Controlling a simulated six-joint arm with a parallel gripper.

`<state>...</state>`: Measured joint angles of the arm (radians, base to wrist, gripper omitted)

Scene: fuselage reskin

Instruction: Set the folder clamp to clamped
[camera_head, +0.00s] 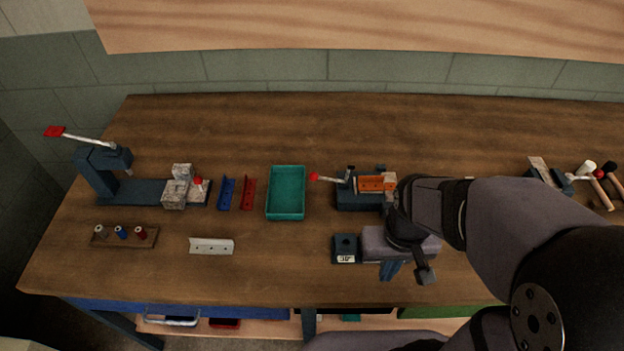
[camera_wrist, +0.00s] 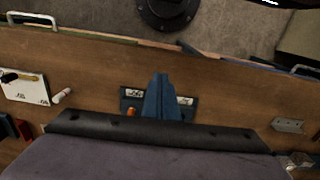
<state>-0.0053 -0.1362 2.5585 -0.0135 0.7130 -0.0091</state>
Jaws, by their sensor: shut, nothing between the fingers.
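The device that looks like the folder (camera_head: 350,200) stands on the bench's middle, a dark base with an orange part (camera_head: 376,184) on it. A light lever with a red knob (camera_head: 314,177) sticks out to its left; I take this as the clamp handle, and cannot tell its setting. My gripper (camera_head: 390,271) is in front of the device, pointing down, with my arm hiding the device's right side. The gripper is shut and empty; its blue fingers (camera_wrist: 160,95) show in the wrist view over a dark labelled block (camera_wrist: 130,95). The lever is not identifiable there.
A block marked 30° (camera_head: 346,249) sits just left of my gripper. A teal tray (camera_head: 286,215), blue and red angle pieces and a pale angle piece (camera_head: 212,246) lie further left. A lever device (camera_head: 100,172) stands far left. Mallets (camera_head: 586,168) lie far right. The back bench is clear.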

